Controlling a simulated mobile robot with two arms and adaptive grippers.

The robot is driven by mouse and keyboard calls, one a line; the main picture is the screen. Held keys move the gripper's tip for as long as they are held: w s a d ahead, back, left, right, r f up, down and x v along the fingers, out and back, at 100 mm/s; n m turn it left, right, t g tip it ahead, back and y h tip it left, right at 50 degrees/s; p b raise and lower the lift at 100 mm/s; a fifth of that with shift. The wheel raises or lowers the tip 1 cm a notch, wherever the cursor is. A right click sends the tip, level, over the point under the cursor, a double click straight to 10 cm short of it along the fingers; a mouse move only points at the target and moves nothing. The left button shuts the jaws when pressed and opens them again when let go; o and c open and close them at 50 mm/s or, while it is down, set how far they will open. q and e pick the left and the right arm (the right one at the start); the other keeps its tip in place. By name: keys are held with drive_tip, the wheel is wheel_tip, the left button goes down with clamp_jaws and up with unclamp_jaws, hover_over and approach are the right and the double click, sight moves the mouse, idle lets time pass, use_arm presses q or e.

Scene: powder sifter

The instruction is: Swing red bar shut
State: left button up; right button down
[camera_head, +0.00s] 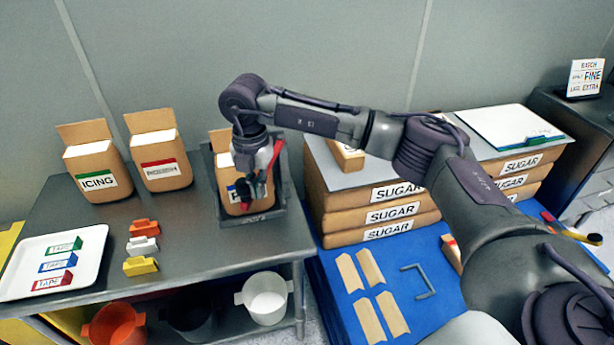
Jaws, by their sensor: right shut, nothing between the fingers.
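The red bar (274,158) shows as a slim slanted red piece beside my right gripper, above a brown bag (227,180) with a blue-edged label. A small red part (244,208) also shows low on the front of the bag. The bag stands in a dark grey open-topped bin (258,217). My right gripper (257,197) points down in front of the bag, shut and empty. It hides much of the bag and its label. I cannot tell whether it touches the red bar. My left gripper is out of view.
Open bags, one labelled ICING (97,181) and one with a red label (160,172), stand left on the grey table. Orange, white and yellow clips (142,244) lie in front. A white tray (88,238) holds TAPE pieces. SUGAR sacks (385,215) are stacked right, below my arm.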

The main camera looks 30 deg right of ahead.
drive_tip(key=w+a+b, duration=0.1)
drive_tip(key=w+a, duration=0.6)
drive_tip(key=w, duration=0.2)
drive_tip(key=shift+w+a+b, duration=0.15)
drive_tip(key=shift+a+b, duration=0.2)
drive_tip(key=shift+a, duration=0.05)
idle(0.8)
